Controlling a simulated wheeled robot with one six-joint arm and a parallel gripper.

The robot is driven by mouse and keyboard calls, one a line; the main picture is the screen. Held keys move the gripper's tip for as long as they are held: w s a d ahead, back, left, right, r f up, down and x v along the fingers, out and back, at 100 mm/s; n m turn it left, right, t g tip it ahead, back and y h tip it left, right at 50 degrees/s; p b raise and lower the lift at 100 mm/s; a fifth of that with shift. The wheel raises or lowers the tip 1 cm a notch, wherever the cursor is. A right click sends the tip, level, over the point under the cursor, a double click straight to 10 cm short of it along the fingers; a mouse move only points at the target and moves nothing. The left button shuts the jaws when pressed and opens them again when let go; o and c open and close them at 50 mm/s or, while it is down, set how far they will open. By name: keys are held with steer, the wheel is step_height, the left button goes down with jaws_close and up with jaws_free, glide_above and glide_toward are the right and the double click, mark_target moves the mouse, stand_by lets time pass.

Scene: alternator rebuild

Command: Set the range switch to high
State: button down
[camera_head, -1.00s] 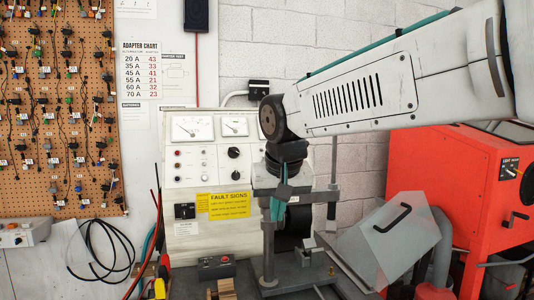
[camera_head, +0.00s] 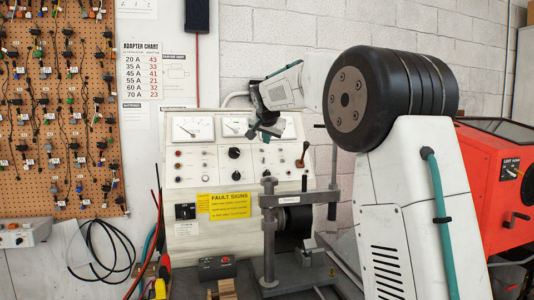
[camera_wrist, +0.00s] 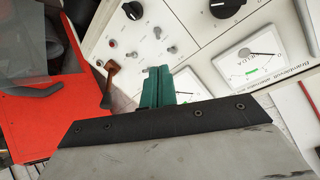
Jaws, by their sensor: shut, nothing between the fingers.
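A white test panel (camera_head: 205,170) stands against the wall with meters along its top and knobs, jacks and toggles below. A round black knob (camera_head: 233,152) sits mid-panel and a black square rotary switch (camera_head: 185,211) sits lower left. A brown-handled lever (camera_head: 303,154) is at the right side. I cannot read which one is the range switch. My gripper (camera_head: 265,134) is in front of the panel's upper right. In the wrist view its teal fingers (camera_wrist: 158,76) are shut and empty, near small toggles (camera_wrist: 158,33) and the lever (camera_wrist: 108,82). The black knob also shows there (camera_wrist: 226,7).
A grey press stand (camera_head: 268,230) rises in front of the panel's right half. A red cabinet (camera_head: 500,180) is at the right. A small box with a red button (camera_head: 217,267) sits on the bench. Black cables (camera_head: 100,250) hang at lower left.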

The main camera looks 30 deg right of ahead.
mark_target(266, 157)
steer(key=x, duration=1)
steer(key=shift+s+d, duration=0.1)
steer(key=shift+d, duration=0.25)
steer(key=shift+a, duration=0.35)
steer(key=shift+t, duration=0.3)
